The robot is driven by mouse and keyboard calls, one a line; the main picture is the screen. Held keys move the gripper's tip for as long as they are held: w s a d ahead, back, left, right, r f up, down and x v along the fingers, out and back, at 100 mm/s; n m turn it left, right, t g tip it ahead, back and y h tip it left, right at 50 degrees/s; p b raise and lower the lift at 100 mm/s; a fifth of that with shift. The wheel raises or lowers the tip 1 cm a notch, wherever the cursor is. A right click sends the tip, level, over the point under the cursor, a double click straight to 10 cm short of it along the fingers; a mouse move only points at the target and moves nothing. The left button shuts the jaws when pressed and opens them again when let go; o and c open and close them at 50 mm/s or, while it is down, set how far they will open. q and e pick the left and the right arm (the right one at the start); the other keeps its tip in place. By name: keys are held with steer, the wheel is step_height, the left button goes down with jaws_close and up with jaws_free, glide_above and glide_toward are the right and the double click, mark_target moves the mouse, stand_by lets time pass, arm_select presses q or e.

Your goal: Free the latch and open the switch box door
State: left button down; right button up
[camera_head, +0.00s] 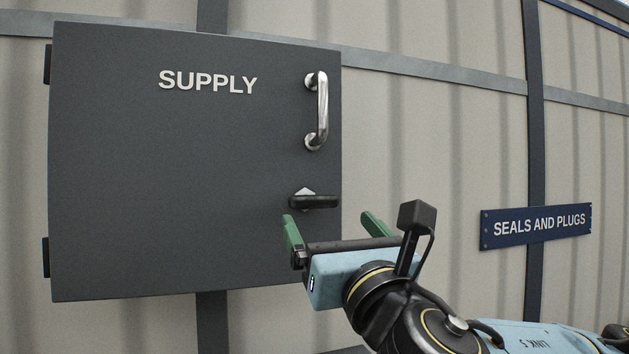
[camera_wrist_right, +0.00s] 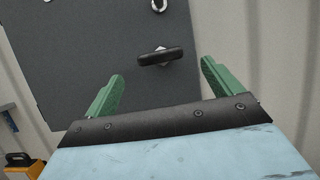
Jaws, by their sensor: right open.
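The dark grey switch box door (camera_head: 180,170) reads SUPPLY and is shut, with hinges on its left edge. A silver bar handle (camera_head: 322,110) is at its upper right. Below the handle is a black latch lever (camera_head: 315,202) on a light diamond-shaped plate, lying about horizontal. My right gripper (camera_head: 335,225) is open and empty, just below the latch in the head view. In the right wrist view the latch (camera_wrist_right: 161,57) lies ahead, between and beyond the green fingers (camera_wrist_right: 160,85), apart from them. The handle's lower end (camera_wrist_right: 158,5) shows at the top. My left gripper is not in view.
A corrugated beige wall (camera_head: 435,150) with dark rails stands behind the box. A blue sign (camera_head: 536,226) reading SEALS AND PLUGS is to the right. A yellow and black object (camera_wrist_right: 24,165) sits at the lower left of the wrist view. The space before the door's left part is clear.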

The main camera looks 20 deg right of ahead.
mark_target(317, 204)
steer(key=p+x, duration=0.2)
steer(key=x, duration=0.6)
steer(key=shift+w, duration=0.15)
steer(key=c, duration=1)
